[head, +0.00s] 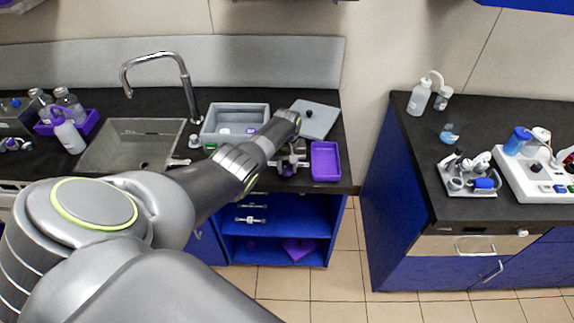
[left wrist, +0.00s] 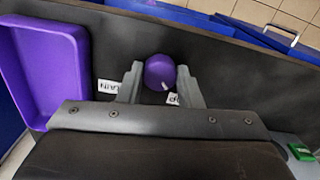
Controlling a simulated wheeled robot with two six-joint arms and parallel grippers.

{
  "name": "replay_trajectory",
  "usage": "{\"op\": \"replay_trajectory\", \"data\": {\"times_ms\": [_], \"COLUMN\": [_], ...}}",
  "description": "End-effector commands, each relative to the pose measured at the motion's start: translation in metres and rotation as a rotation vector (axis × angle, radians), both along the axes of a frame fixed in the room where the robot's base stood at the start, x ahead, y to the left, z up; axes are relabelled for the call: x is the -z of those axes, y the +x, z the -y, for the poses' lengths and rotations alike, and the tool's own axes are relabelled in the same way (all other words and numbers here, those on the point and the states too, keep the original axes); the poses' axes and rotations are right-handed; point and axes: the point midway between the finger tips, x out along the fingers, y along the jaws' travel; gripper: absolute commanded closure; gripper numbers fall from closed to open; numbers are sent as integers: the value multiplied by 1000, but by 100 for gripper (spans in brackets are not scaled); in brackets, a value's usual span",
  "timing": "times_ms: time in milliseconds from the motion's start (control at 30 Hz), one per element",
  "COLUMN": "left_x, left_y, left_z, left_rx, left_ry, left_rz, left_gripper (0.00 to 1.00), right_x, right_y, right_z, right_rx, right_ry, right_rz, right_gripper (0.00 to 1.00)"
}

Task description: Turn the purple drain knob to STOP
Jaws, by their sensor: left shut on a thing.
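The purple drain knob (left wrist: 159,72) stands on the dark counter between the two fingers of my left gripper (left wrist: 159,80). The gripper is shut on it, one finger on each side. A white mark on the knob points to the lower right, toward a partly hidden STOP label (left wrist: 173,99). A partly covered DRAIN label (left wrist: 108,86) lies left of the knob. In the head view my left gripper (head: 289,164) reaches down at the counter's front edge, and a bit of the purple knob (head: 287,171) shows below it. My right gripper is not in view.
A purple tray (head: 326,161) lies just right of the gripper; it also shows in the left wrist view (left wrist: 45,70). A grey bin (head: 205,126) and a grey plate (head: 316,119) stand behind. The sink (head: 125,145) is left. A second counter (head: 420,140) stands right, across a gap.

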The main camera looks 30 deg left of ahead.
Motion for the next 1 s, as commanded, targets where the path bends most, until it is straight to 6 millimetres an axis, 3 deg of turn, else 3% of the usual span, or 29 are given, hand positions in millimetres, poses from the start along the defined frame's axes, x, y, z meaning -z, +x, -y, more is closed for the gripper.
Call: {"op": "replay_trajectory", "data": {"times_ms": [700, 733, 867, 1000], "left_x": [-2, -2, -1, -1], "left_y": [2, 2, 1, 1], "left_z": [-1, -1, 0, 0], "left_rx": [-71, -71, -70, -69], "left_ry": [2, 2, 2, 1], "left_rz": [4, 4, 4, 2], "left_gripper": [91, 64, 47, 46], "right_x": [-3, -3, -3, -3], "right_y": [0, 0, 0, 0], "right_z": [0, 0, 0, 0], "right_rx": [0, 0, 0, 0], "right_ry": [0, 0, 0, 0], "right_rz": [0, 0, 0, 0], "right_gripper": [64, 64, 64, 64]}}
